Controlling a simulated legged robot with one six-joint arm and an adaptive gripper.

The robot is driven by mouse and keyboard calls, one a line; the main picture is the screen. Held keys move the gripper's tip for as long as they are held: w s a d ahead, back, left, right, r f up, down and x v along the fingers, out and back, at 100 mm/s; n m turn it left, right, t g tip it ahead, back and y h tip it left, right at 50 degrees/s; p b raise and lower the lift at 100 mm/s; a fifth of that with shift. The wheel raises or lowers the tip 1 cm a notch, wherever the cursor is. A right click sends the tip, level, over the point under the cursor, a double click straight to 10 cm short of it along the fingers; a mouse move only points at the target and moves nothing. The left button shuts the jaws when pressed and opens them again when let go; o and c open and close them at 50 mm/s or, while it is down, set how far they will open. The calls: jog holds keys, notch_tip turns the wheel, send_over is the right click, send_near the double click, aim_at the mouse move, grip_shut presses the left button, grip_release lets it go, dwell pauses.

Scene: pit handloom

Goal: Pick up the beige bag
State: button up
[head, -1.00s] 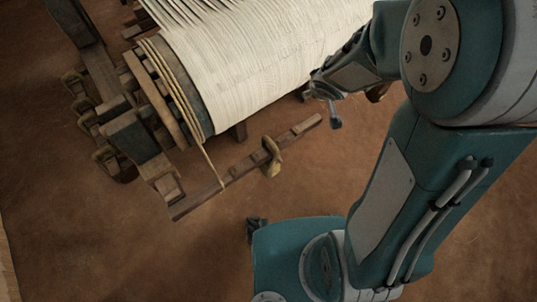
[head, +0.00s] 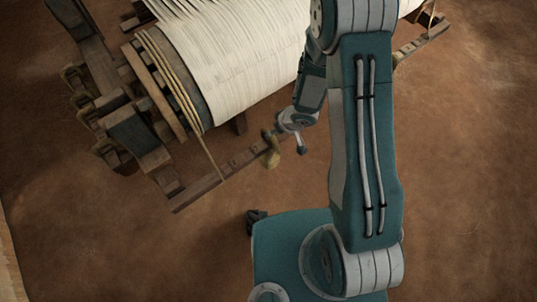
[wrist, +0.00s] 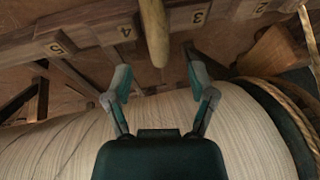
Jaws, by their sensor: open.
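The beige bag (head: 272,157) looks like a small, narrow tan shape at the wooden rail in front of the loom roll. In the wrist view a long, rounded beige shape (wrist: 155,32), which seems to be the same bag, lies at the top centre, in line with the gap between my fingers. My gripper (head: 284,142) is beside the bag in the head view, just to its right. In the wrist view my gripper (wrist: 156,68) is open and empty, its fingertips spread either side of the bag's line. I cannot tell whether they touch it.
The wooden rail (wrist: 92,32) carries number plates and crosses behind the bag. The cream warp roll (head: 225,65) lies close under my gripper, with a cord near its end. A brown object (wrist: 272,52) is on the right. The brown floor is clear right of my arm.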

jog(key=shift+w+x, duration=0.15)
jog(key=shift+x, duration=1.2)
jog(key=shift+w+x, duration=0.1)
jog(key=shift+x, duration=1.3)
jog(key=shift+a+r, duration=0.1)
jog(key=shift+r, duration=0.1)
grip_shut()
